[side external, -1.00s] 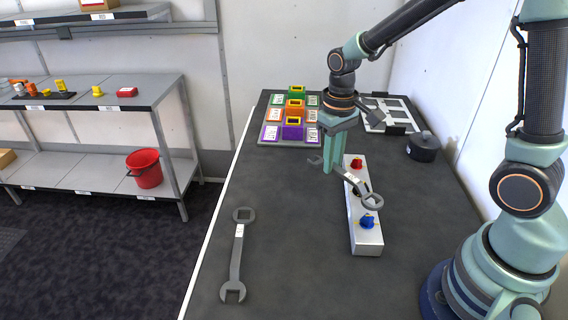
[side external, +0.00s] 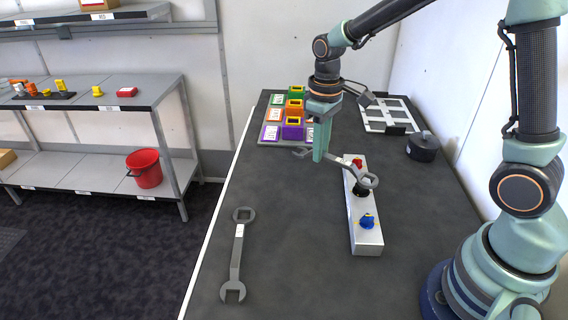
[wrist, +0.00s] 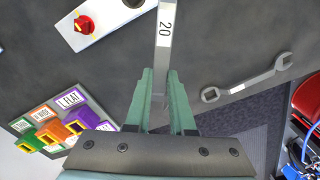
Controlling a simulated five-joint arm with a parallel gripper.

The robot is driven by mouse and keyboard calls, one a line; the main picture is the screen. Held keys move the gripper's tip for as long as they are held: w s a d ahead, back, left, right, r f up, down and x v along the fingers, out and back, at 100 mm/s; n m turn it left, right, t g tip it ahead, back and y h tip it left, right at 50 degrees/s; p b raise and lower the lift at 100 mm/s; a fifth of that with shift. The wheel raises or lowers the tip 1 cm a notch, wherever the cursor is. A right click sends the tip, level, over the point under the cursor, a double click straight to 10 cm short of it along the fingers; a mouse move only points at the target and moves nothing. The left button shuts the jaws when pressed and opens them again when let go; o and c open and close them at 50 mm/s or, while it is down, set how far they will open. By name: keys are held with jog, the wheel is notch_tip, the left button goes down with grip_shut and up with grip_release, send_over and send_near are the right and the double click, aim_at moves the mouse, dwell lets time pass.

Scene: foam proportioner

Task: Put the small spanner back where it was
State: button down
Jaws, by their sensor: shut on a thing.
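My gripper (side external: 320,157) is shut on the grey small spanner (side external: 345,164), holding it by its handle above the bench. The spanner's ring end reaches right, over the silver valve block; its open end points left. In the wrist view the spanner (wrist: 165,45) runs up from between my fingertips (wrist: 160,78) with a label reading 20; its far end is cut off at the top. A second spanner (side external: 238,255), looking larger, lies flat on the bench at the front left. It also shows at right in the wrist view (wrist: 250,80).
The silver block (side external: 366,239) carries a red knob (side external: 357,161), a blue knob (side external: 367,221) and a dark part between them. Coloured bins (side external: 292,130) stand behind my gripper. The bench's left middle is clear.

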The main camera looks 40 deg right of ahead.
jog(key=w+a+r+n, duration=0.35)
jog(key=w+n, duration=0.45)
jog(key=n, duration=0.4)
jog(key=w+a+r+n, duration=0.3)
jog(key=w+r+n, duration=0.2)
jog(key=w+n, duration=0.5)
jog(key=f, duration=0.6)
jog(key=s+f+n, duration=0.1)
jog(key=f, duration=0.6)
jog(key=s+f+n, duration=0.1)
jog(key=f, duration=0.6)
jog(key=shift+s+d+f, duration=0.1)
jog(key=shift+f, duration=0.05)
jog(key=shift+f, duration=0.15)
jog(key=c, duration=0.8)
grip_release()
jog(key=shift+o, duration=0.2)
